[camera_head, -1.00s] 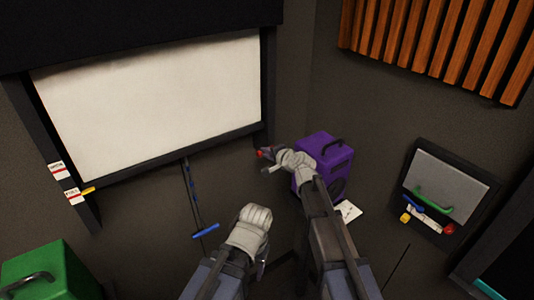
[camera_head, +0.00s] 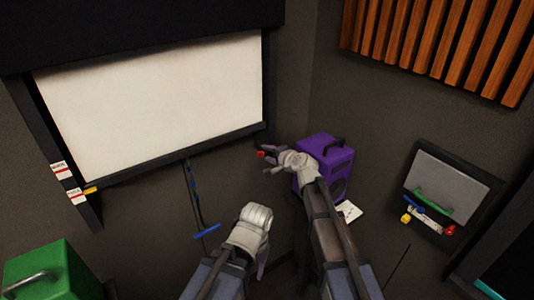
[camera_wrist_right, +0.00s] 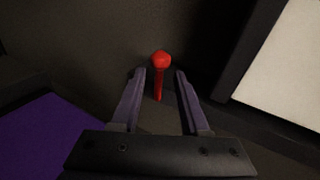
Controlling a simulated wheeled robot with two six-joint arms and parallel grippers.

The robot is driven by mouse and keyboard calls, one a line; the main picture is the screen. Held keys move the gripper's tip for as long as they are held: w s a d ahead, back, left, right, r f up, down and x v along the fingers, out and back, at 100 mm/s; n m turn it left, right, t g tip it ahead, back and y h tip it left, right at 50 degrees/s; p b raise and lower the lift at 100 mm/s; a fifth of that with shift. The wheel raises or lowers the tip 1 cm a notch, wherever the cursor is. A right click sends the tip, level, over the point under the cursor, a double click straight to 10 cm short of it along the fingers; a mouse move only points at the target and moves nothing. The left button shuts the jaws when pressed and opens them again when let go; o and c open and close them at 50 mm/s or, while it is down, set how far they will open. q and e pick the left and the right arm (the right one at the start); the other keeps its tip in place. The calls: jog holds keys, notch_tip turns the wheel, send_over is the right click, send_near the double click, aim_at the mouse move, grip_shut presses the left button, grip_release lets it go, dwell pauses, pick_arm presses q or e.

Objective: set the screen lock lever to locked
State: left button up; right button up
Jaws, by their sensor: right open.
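A lever with a red knob (camera_head: 261,154) sits by the lower right corner of the projection screen (camera_head: 160,100). In the right wrist view the red knob (camera_wrist_right: 161,60) and its thin red stem show between and beyond my open fingertips. My right gripper (camera_head: 270,160) is open beside the lever; its fingers (camera_wrist_right: 160,74) stand on both sides of the stem with gaps, and hold nothing. My left gripper (camera_head: 263,256) hangs low in the middle, mostly hidden behind its wrist, so its jaw state does not show. No lever marking is readable here.
A purple box (camera_head: 325,162) with a handle stands just right of my right wrist. A blue pull handle (camera_head: 207,231) hangs below the screen. Labels and a yellow piece (camera_head: 90,190) are on the screen's left post. A green case (camera_head: 40,272) is at lower left.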

jog(key=p+v, duration=0.2)
jog(key=v, duration=0.5)
jog(key=shift+w+a, duration=0.1)
jog(key=s+d+f+n+g+h, duration=0.25)
jog(key=s+d+f+g, duration=0.2)
jog(key=s, duration=0.45)
jog(key=s+d+f+n+g+h, duration=0.2)
jog(key=s+d+f+n+g, duration=0.15)
jog(key=s+d, duration=0.35)
jog(key=s+d+f+n+g+h, duration=0.3)
jog(key=s+d+f+n, duration=0.15)
jog(key=s, duration=0.55)
jog(key=s+a+f+n+b, duration=0.3)
jog(key=s+a+f+b, duration=0.2)
jog(key=a, duration=0.6)
notch_tip(320, 180, down, 3)
jog(key=shift+s+a+f+g+h+b, duration=0.25)
jog(key=shift+h+b, duration=0.2)
jog(key=shift+b, duration=0.7)
jog(key=shift+r+n, duration=0.1)
jog(key=shift+n, duration=0.15)
